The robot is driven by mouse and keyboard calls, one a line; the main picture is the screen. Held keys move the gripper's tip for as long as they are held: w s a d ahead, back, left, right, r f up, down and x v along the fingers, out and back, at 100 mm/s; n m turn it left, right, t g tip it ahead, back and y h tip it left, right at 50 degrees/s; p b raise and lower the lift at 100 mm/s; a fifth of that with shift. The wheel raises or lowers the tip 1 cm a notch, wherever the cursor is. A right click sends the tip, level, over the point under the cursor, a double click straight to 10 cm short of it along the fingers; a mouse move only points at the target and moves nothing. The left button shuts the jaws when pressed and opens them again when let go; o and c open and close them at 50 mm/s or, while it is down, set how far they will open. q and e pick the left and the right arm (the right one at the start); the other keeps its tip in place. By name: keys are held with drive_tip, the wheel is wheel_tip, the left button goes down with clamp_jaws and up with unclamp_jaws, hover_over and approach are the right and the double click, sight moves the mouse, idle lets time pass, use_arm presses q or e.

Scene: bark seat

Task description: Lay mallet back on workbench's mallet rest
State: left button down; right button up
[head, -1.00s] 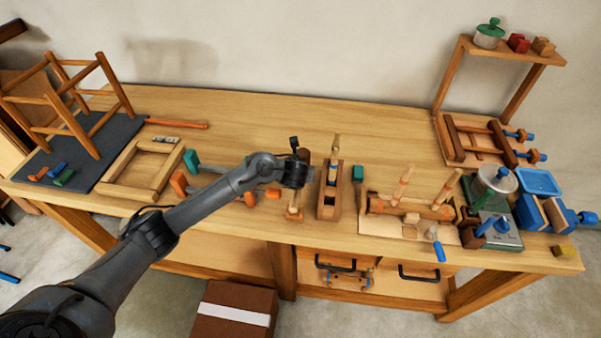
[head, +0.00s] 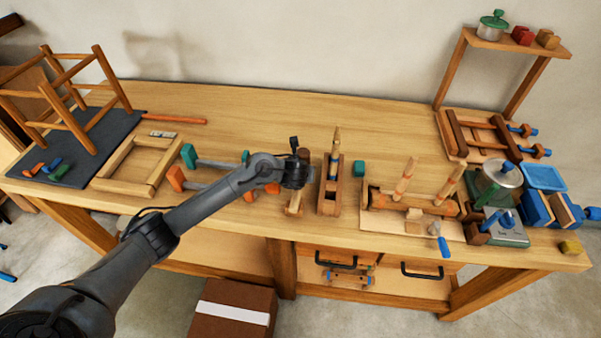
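My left gripper (head: 296,172) points down over the front middle of the workbench (head: 250,112). Its fingers are hidden by my own wrist, so I cannot tell whether they are open or shut. A light wooden piece (head: 294,204) shows just below it, and a darker brown piece (head: 304,154) shows behind it. These may be parts of the mallet, partly hidden by the gripper; I cannot tell whether they are held or resting. The mallet rest cannot be made out clearly. My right gripper is not in view.
A wooden plane (head: 329,195) stands close to the right of the gripper. Clamps (head: 208,163) and a wooden frame (head: 150,166) lie to the left. A wooden assembly (head: 410,205) and a scale (head: 507,232) stand to the right. The back middle of the bench is clear.

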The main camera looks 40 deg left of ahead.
use_arm(q)
drive_tip(key=shift+f, duration=0.15)
drive_tip(key=c, duration=0.8)
unclamp_jaws()
drive_tip(key=shift+f, duration=0.15)
drive_tip(key=p+v, duration=0.5)
drive_tip(key=v, duration=0.5)
drive_tip(key=shift+s+r+p, duration=0.15)
drive_tip(key=shift+r+p, duration=0.15)
drive_tip(key=shift+p, duration=0.05)
drive_tip(key=shift+s+d+r, duration=0.1)
